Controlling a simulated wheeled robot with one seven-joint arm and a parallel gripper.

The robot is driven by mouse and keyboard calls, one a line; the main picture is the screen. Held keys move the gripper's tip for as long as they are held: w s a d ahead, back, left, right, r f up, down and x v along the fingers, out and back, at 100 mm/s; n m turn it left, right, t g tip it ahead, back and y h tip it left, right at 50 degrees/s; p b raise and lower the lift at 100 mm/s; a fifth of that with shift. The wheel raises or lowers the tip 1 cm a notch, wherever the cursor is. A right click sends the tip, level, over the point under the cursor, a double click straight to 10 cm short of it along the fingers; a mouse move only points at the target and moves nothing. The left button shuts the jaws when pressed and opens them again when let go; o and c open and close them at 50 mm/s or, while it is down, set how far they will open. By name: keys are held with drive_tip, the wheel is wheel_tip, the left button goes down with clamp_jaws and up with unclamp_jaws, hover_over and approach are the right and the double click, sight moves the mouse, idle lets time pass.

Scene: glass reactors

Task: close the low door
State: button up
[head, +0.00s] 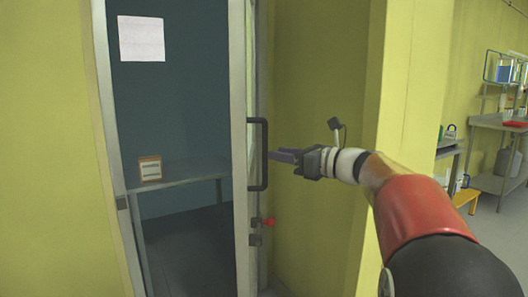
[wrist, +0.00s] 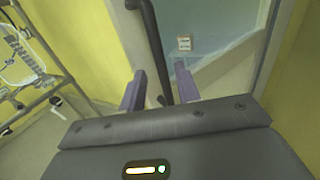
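The door shows in the head view as a tall metal-edged panel (head: 240,200) with a black upright bar handle (head: 264,130). How far it stands open I cannot tell. My gripper (head: 272,156) is level with the middle of the handle, just right of it. In the wrist view, my gripper (wrist: 160,88) has its two purple fingers apart. The black handle (wrist: 152,45) runs down through the gap between them. Whether the fingers touch the bar or it lies just beyond their tips I cannot tell.
A small red knob (head: 269,222) sits below the handle. Behind the door are a metal table (head: 185,173), a small box (head: 150,168) and a paper sheet (head: 141,38). A yellow wall corner (head: 400,100) stands beside my arm. Lab benches (head: 485,123) are far right.

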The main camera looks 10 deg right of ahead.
drive_tip(key=shift+x, duration=2.8)
drive_tip(key=shift+f, duration=0.1)
clamp_jaws()
